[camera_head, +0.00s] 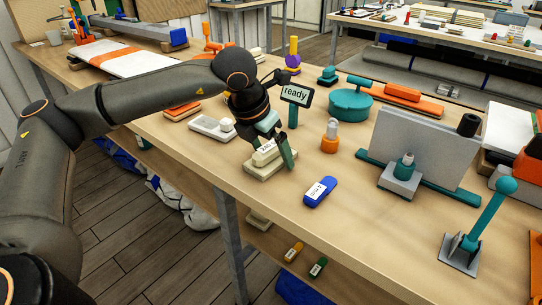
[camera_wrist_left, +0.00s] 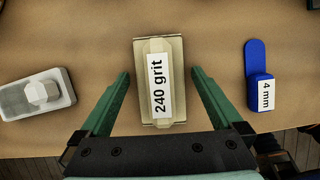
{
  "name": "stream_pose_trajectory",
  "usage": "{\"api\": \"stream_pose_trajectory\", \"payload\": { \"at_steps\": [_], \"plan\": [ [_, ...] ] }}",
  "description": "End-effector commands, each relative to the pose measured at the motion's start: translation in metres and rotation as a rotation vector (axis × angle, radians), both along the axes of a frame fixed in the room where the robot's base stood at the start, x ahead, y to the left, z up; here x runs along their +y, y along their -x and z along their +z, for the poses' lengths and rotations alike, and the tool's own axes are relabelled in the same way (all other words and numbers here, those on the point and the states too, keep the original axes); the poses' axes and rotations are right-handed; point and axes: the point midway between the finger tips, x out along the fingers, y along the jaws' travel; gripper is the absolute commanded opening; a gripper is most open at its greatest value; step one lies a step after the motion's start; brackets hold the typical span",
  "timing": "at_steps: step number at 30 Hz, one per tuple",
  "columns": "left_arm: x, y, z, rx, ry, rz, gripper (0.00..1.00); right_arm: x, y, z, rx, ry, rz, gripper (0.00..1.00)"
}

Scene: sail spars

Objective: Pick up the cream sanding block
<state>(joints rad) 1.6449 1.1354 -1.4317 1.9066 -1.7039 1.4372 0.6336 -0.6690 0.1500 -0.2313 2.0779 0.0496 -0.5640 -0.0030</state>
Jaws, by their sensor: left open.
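The cream sanding block (camera_head: 271,163) lies on the wooden table below my left gripper (camera_head: 270,158). In the left wrist view the block (camera_wrist_left: 177,52) has a raised grip with a white label reading "240 grit". My left gripper's two green fingers (camera_wrist_left: 160,90) are open, one on each side of the block, with a gap to each side. In the head view the gripper points down and hides part of the block. My right gripper is not in view.
A blue piece labelled "4 mm" (camera_wrist_left: 258,77) lies right of the block. A grey-white block with a knob (camera_wrist_left: 40,93) lies left. A "ready" sign (camera_head: 296,95), an orange-based bottle (camera_head: 330,140) and a grey panel (camera_head: 425,145) stand farther right. Bare table lies in front.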

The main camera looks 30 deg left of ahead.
Motion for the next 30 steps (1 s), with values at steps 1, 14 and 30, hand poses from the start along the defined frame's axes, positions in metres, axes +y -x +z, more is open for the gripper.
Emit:
{"api": "stream_pose_trajectory", "payload": {
  "at_steps": [1,14,30],
  "plan": [
    [0.0,-0.0001,-0.0015,0.0,0.0,0.0,1.0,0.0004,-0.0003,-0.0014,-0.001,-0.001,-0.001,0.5],
    [0.0001,0.0,-0.003,0.001,0.0,0.0,1.0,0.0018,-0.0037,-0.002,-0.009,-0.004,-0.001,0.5],
    [-0.0001,0.0001,-0.0032,0.001,0.0,0.0,0.49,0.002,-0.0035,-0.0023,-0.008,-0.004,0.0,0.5]
  ]
}}
